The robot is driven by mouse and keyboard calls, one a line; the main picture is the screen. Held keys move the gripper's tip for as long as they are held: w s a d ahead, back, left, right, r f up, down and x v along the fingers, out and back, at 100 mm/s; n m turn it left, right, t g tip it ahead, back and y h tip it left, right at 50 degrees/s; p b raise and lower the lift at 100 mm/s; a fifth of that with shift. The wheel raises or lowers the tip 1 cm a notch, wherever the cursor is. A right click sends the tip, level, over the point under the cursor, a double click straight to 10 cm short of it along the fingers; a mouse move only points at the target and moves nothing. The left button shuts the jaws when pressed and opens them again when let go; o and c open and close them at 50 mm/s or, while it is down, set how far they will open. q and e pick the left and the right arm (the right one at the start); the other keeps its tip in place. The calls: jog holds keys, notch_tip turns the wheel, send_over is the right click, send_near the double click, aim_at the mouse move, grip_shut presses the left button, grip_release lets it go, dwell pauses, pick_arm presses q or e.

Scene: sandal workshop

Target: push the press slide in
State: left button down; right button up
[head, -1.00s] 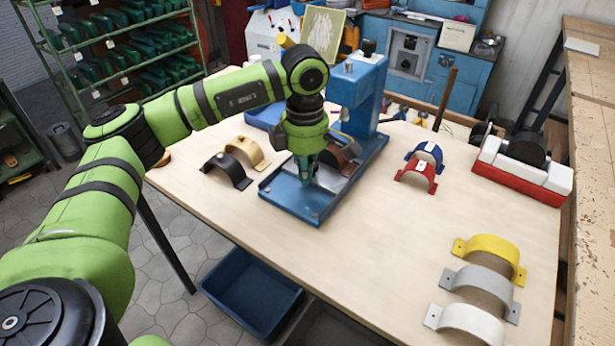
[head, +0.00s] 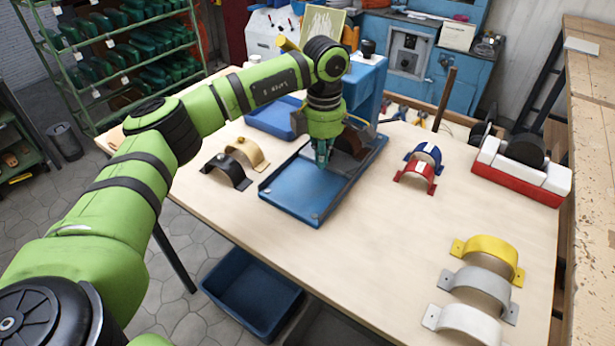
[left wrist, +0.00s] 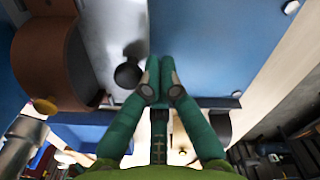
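The blue press (head: 364,88) stands on the table, its blue base tray (head: 300,196) reaching toward me. A brown curved strap piece (head: 350,143) sits at the inner end of the tray, partly hidden by my arm. It shows in the left wrist view (left wrist: 40,62), beside a grey plate (left wrist: 112,28), seemingly the slide, with a dark round knob (left wrist: 128,75). My left gripper (head: 321,160) points down just in front of the brown piece. Its fingertips (left wrist: 160,82) are together with nothing seen between them, close beside the knob; contact is unclear. My right gripper is not in view.
Black (head: 238,175) and tan (head: 250,152) arches stand left of the press. Blue (head: 428,153) and red (head: 418,173) arches stand right of it. Yellow (head: 492,250), grey and white arches are at the front right. A blue bin (head: 252,292) is below the table.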

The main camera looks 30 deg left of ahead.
pick_arm(q)
notch_tip(320, 180, up, 7)
jog(key=p, duration=0.4)
jog(key=shift+s+p, duration=0.35)
jog(key=shift+s, duration=0.05)
